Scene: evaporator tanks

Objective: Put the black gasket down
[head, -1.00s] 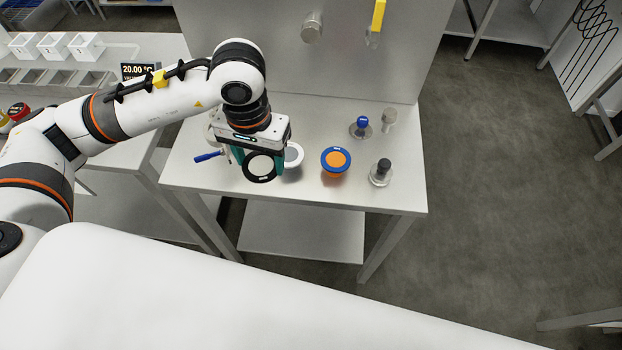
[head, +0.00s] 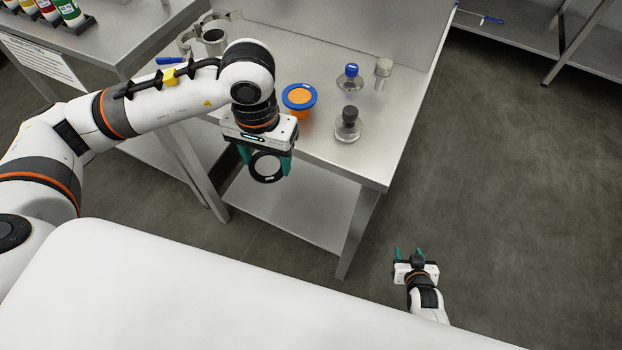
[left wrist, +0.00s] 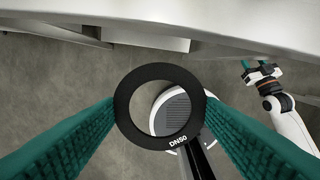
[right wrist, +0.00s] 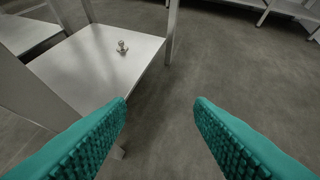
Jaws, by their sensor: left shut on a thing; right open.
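The black gasket (head: 267,181) is a flat ring marked DN50. My left gripper (head: 266,165) is shut on it, with one teal finger on each side of the ring. In the head view it hangs in front of the steel table's edge. The left wrist view shows the gasket (left wrist: 121,106) held between the fingertips, with grey floor beyond it. My right gripper (head: 411,254) is open and empty over the floor. The right wrist view shows its spread fingers (right wrist: 161,103).
The steel table (head: 395,135) carries an orange and blue piece (head: 299,97), a black-topped part (head: 348,122), a blue-topped part (head: 350,77) and a metal cylinder (head: 383,70). Its lower shelf (right wrist: 95,65) holds a small metal fitting (right wrist: 122,47). Floor right of the table is clear.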

